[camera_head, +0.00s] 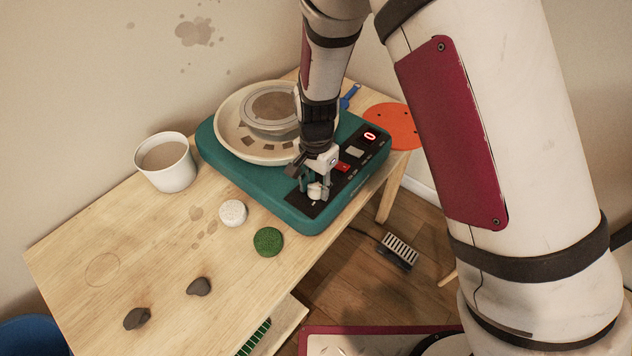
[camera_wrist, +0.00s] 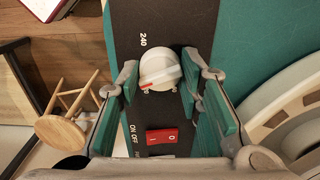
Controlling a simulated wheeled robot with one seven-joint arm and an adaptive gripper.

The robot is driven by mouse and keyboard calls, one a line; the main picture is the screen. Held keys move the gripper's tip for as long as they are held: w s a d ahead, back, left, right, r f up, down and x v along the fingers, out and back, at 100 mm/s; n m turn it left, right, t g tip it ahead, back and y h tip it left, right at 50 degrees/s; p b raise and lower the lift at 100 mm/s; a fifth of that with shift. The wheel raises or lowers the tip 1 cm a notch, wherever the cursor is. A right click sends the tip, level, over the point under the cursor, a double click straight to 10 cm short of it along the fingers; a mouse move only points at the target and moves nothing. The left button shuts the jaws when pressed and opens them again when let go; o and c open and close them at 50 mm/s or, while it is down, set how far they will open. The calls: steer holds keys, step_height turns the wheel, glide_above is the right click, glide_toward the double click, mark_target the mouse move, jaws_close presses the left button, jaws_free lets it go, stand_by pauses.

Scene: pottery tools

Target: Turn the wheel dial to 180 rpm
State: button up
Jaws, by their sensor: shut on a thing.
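The teal pottery wheel (camera_head: 265,192) stands on the wooden table, with a black control strip along its near right side. The white dial (camera_wrist: 160,70) has a red pointer line and sits on that strip; a "240" mark is printed beside it. The dial also shows in the head view (camera_head: 316,192), partly covered by my fingers. My gripper (camera_wrist: 158,80) is shut on the dial, with one teal-padded finger on each side. The red ON/OFF rocker switch (camera_wrist: 162,136) is beside the dial. The red display (camera_head: 370,135) reads 0. The number at the pointer is hidden or too small to read.
A white cup (camera_head: 165,162) stands left of the wheel. A white round piece (camera_head: 233,213), a green round sponge (camera_head: 268,241) and dark clay lumps (camera_head: 199,286) lie on the table's front. An orange disc (camera_head: 392,126) is behind right. A stool (camera_wrist: 75,128) stands on the floor.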

mark_target(316, 186)
steer(key=shift+m+p, duration=1)
steer(key=shift+m, duration=1)
steer(key=o, duration=1.2)
steer(key=shift+r, duration=5.95)
